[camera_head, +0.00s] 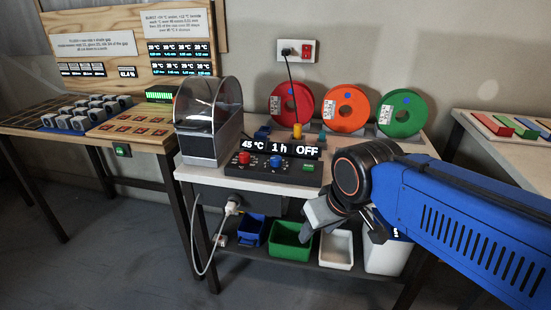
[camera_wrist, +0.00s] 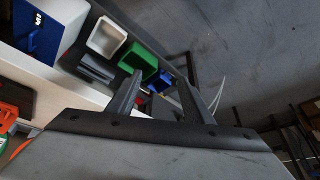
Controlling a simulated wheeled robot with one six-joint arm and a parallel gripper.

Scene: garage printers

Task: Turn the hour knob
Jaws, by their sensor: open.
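The control box (camera_head: 262,176) sits at the front of the middle table. Its display reads 45 °C, 1 h and OFF. The blue knob (camera_head: 276,162) is under the "1 h" reading, so it appears to be the hour knob. A red knob (camera_head: 244,158) is under the temperature and a green button (camera_head: 308,168) is under OFF. My gripper (camera_head: 314,222) is open, in front of the table, lower than and to the right of the blue knob, apart from it. In the wrist view its two fingers (camera_wrist: 160,88) are spread with nothing held; no knob is recognisable there.
A clear-lidded chamber (camera_head: 208,120) stands left of the box. Red, orange (camera_head: 346,108) and green spools stand behind. A yellow-topped item (camera_head: 297,131) is behind the display. Blue, green (camera_head: 291,240) and white (camera_head: 336,249) bins are on the shelf below. A white cable (camera_head: 200,240) hangs at left.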

